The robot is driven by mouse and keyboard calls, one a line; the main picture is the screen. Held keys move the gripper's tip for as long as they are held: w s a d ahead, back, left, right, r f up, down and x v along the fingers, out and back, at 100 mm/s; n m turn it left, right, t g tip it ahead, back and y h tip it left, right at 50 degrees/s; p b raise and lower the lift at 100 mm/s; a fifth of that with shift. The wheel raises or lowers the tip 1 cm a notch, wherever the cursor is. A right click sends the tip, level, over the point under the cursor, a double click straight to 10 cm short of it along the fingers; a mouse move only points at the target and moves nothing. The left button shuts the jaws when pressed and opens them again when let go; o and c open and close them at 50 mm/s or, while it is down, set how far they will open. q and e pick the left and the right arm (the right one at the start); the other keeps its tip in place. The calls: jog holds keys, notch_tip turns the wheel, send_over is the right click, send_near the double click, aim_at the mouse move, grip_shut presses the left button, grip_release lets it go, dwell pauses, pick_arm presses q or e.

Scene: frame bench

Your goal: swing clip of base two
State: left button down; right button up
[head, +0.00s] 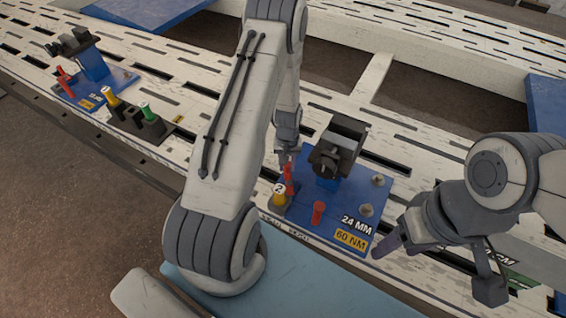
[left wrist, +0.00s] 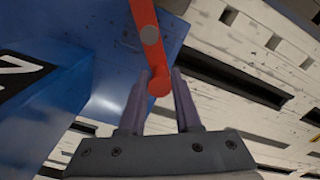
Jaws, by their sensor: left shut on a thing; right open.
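Base two is a blue plate (head: 335,238) on the bench, marked 24 MM and 60 NM, with a yellow post (head: 279,196) numbered 2. A red clip (head: 289,180) stands at its left edge. My left gripper (head: 285,157) is shut on this clip; the left wrist view shows the clip's red arm (left wrist: 147,35) with its rounded end between the fingers (left wrist: 159,88). A second red clip (head: 318,211) stands nearer the front of the plate, apart from the gripper. My right gripper (head: 434,274) is open and empty at the right of the plate.
A dark vise-like block (head: 338,150) stands at the back of base two. Silver studs (head: 366,210) stand on its right side. Another blue base (head: 97,88) with red clips lies far left, beside a black holder (head: 140,122) with yellow and green pieces. The slotted bench is otherwise largely clear.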

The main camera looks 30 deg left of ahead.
pick_arm(q)
jog(key=m, duration=0.1)
jog(key=d+m+p, duration=0.1)
jog(key=m, duration=0.1)
jog(key=shift+w+d+r+m, duration=0.1)
jog(key=shift+w+d+m, duration=0.05)
jog(key=shift+w+m, duration=0.2)
jog(key=shift+w+d+m+p, duration=0.1)
jog(key=shift+d+m+p, duration=0.25)
jog(key=shift+m, duration=0.4)
jog(key=shift+w+d+m+p, duration=0.1)
jog(key=shift+d+m+p, duration=0.2)
jog(key=shift+m, duration=0.4)
jog(key=c, duration=0.6)
grip_release()
notch_tip(320, 180, up, 10)
jog(key=p, duration=0.2)
jog(key=shift+r, duration=0.15)
